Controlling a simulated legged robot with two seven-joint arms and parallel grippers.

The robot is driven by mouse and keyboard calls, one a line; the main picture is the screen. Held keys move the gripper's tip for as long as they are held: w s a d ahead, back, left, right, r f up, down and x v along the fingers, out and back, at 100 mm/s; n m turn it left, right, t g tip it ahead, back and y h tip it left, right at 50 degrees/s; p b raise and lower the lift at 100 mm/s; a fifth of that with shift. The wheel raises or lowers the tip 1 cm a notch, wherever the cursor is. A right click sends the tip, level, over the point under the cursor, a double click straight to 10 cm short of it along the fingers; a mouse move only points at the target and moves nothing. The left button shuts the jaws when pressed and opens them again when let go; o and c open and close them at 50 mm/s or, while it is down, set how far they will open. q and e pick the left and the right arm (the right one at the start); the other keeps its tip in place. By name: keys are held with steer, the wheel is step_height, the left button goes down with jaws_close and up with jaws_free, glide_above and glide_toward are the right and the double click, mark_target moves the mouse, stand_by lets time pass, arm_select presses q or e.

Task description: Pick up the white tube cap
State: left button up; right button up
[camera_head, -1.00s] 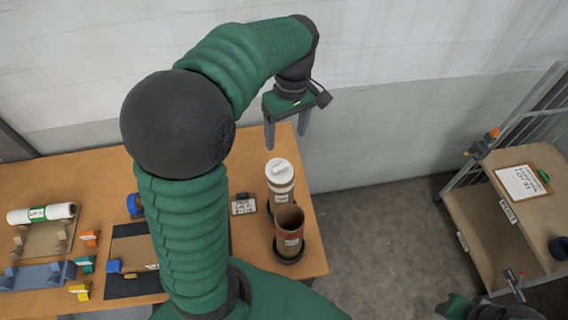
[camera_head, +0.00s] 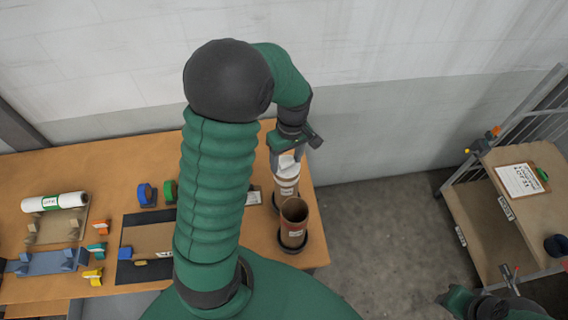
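The white tube cap (camera_head: 287,164) sits at the top of the rear upright tube (camera_head: 286,187), near the right end of the wooden table. My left gripper (camera_head: 287,160) is pointed down over this tube, with its fingers at either side of the cap. The cap is partly covered by the gripper, and I cannot tell whether the fingers touch it. Part of my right arm shows at the bottom right edge; whether its gripper is open is unclear.
An open brown tube (camera_head: 294,222) stands in a dark holder just in front of the capped one. The table (camera_head: 100,165) also bears a white roll (camera_head: 54,202), tape rolls (camera_head: 147,194) and several coloured clips. A shelf cart with a clipboard (camera_head: 521,181) stands at right.

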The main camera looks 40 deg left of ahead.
arm_select(q)
steer(key=shift+w+f, duration=0.1)
steer(key=shift+w, duration=0.25)
steer(key=c, duration=0.5)
steer(key=shift+d, duration=0.15)
steer(key=shift+c, duration=1.2)
steer(key=shift+s+d, duration=0.1)
steer(key=c, duration=0.5)
steer(key=shift+s, duration=0.15)
arm_select(e)
steer(key=shift+w+d, duration=0.15)
steer(key=shift+d, duration=0.1)
arm_select(q)
steer(key=shift+r, duration=0.2)
arm_select(e)
steer(key=shift+f, duration=0.15)
